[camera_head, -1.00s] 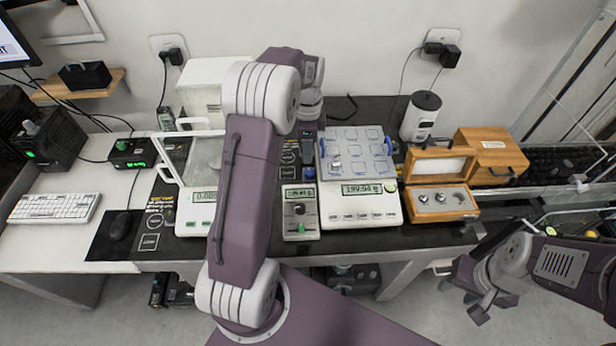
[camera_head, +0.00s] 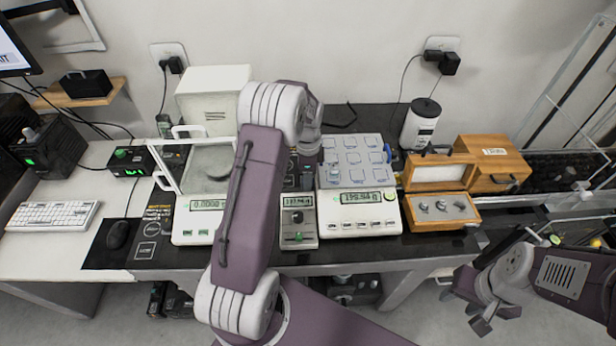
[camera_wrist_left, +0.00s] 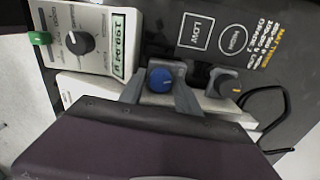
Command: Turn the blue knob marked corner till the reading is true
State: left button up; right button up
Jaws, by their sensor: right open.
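The blue knob (camera_wrist_left: 160,80) sits between the two fingers of my left gripper (camera_wrist_left: 160,88) in the left wrist view. The fingers flank it closely on both sides; I cannot tell whether they touch it. In the head view my left arm reaches over the table and hides most of the knob. The balance (camera_head: 360,222) right of the arm has a lit display (camera_head: 362,198), seemingly about 199.9 g; its last digits are hard to read. My right gripper (camera_head: 484,312) is open and empty, low at the right, off the table.
A small unit (camera_head: 299,225) with a dark dial and green switch stands beside the balance. Another grey knob (camera_wrist_left: 225,84) is near the blue one. A glass-shielded balance (camera_head: 195,225) stands left, an open wooden weight box (camera_head: 443,210) right. A black cable loops nearby.

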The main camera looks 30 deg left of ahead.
pick_arm(q)
grip_shut()
jog(key=n+p, duration=0.2)
jog(key=shift+r+n, duration=0.2)
jog(key=shift+n, duration=0.1)
jog(key=shift+f+n, duration=0.2)
jog(key=shift+n, duration=0.9)
grip_release()
jog(key=shift+w, duration=0.1)
